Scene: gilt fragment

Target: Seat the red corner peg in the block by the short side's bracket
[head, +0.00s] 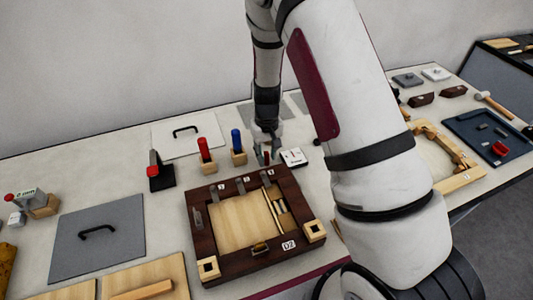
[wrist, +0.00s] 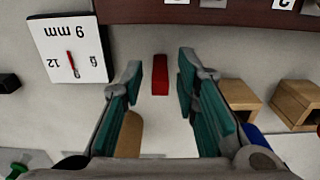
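The red peg (wrist: 160,75) is a small red bar in the wrist view, between the fingertips of my gripper (wrist: 160,85) with a gap on both sides. In the head view my gripper (head: 267,154) is low over the table behind the dark frame (head: 205,240), open, with the red peg (head: 266,158) just showing at its fingers. Light blocks with square holes sit at the frame's front corners, one at left (head: 208,267) and one at right (head: 314,231). Metal brackets (head: 197,218) stand on the frame's sides. I cannot tell whether the peg touches the table.
Red-handled (head: 204,148) and blue-handled (head: 237,140) tools stand in wooden holders left of my gripper. A white 9 mm card box (wrist: 72,48) is close by on the other side. A grey lid (head: 97,240) lies at left. My arm hides part of the table's right half.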

